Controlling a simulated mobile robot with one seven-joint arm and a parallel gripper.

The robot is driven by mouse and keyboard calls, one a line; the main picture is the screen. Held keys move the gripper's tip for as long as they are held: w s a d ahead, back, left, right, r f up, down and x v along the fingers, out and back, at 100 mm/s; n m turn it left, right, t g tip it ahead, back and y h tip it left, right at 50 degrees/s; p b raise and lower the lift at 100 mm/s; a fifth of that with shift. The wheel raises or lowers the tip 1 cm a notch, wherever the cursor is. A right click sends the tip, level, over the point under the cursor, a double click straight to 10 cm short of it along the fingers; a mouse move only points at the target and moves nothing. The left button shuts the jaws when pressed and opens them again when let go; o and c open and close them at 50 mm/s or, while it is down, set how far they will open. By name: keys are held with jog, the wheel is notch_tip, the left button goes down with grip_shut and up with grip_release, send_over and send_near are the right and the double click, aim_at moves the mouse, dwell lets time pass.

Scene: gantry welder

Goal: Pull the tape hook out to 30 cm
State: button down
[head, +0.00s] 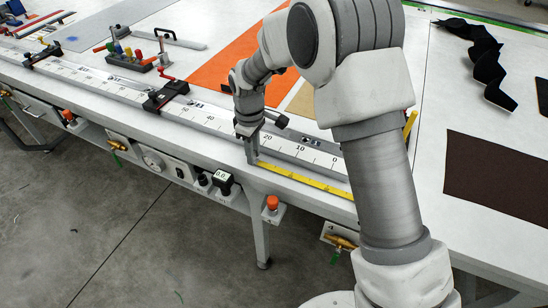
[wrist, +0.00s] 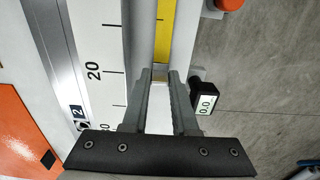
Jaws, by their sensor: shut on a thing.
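The yellow tape (head: 305,178) lies along the front edge of the white table, stretched from behind my arm at right to my gripper. My gripper (head: 252,158) points down at the table edge. In the wrist view my gripper (wrist: 160,76) is shut on the tape hook (wrist: 160,74), a small pale piece at the end of the yellow tape (wrist: 164,32). The hook is roughly level with the 20 mark on the scale (wrist: 92,72). A partly hidden number past it looks like 30. The tape case is hidden behind my arm.
An orange-topped knob (head: 272,203) is at the front. A black-and-red clamp (head: 167,95) sits on the rail to the left.

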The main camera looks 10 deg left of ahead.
jog(key=shift+w+a, duration=0.25)
jog(key=shift+a, duration=0.75)
jog(key=c, duration=0.7)
grip_release()
jog(key=shift+d, duration=0.1)
jog(key=shift+r, duration=0.1)
jog(key=shift+r, duration=0.3)
notch_tip(320, 180, up, 17)
jog(key=shift+f+p, duration=0.15)
jog(key=shift+p, duration=0.3)
